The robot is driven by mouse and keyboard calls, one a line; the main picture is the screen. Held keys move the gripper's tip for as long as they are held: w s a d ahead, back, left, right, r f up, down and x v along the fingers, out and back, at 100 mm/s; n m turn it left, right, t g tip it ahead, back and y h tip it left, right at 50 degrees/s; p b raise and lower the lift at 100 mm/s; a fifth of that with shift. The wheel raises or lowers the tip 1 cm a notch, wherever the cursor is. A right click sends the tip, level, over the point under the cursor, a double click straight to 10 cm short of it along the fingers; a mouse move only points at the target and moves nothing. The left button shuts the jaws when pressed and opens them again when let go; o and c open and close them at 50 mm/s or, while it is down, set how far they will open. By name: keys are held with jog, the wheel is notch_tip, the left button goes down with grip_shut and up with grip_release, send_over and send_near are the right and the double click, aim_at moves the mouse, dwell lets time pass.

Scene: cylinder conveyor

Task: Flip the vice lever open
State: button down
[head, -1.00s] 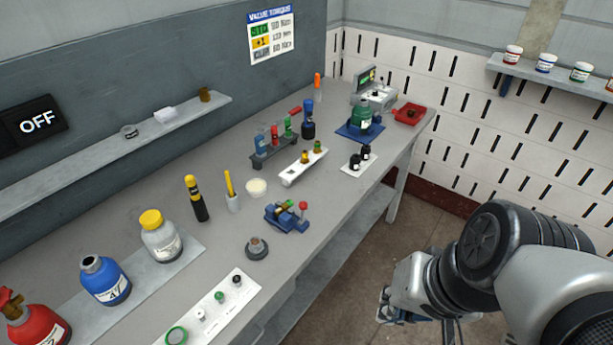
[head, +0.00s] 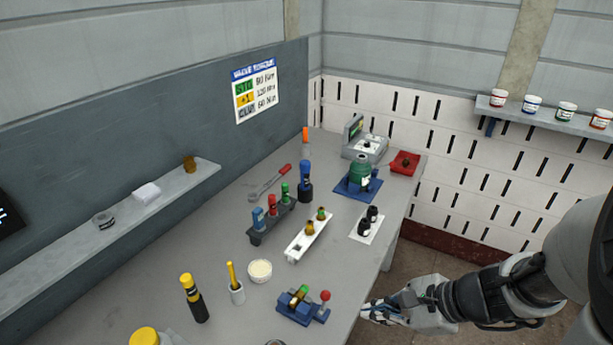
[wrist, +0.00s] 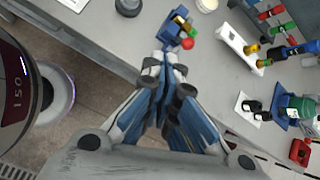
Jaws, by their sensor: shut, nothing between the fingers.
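The blue vice (head: 297,309) stands near the front edge of the grey workbench. A brass and green piece (head: 300,294) sits in its jaws. Its lever ends in a red ball (head: 325,296), which stands up at the vice's right side. In the wrist view the vice (wrist: 170,32) and red ball (wrist: 188,43) lie just beyond my fingertips. My gripper (head: 366,311) is shut and empty, off the bench's front edge to the right of the vice. In the wrist view my gripper's fingertips (wrist: 165,62) are together, apart from the ball.
A white bowl (head: 260,271), a yellow-topped black tool (head: 194,298) and a white holder (head: 309,238) with small fittings stand around the vice. Open floor lies right of the bench.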

jog(key=d+f+m+t, duration=0.1)
jog(key=d+f+m, duration=0.3)
jog(key=m, duration=0.2)
jog(key=b, duration=0.4)
send_near(324, 302)
jog(key=f, duration=0.1)
jog(key=w+f, duration=0.1)
jog(key=a+f, duration=0.1)
jog(key=f, duration=0.1)
jog(key=shift+w+a, duration=0.1)
jog(key=shift+w, duration=0.1)
jog(key=shift+w+a+r+h+p, duration=0.4)
jog(key=shift+w+a+h+p, duration=0.2)
jog(key=shift+p, duration=0.4)
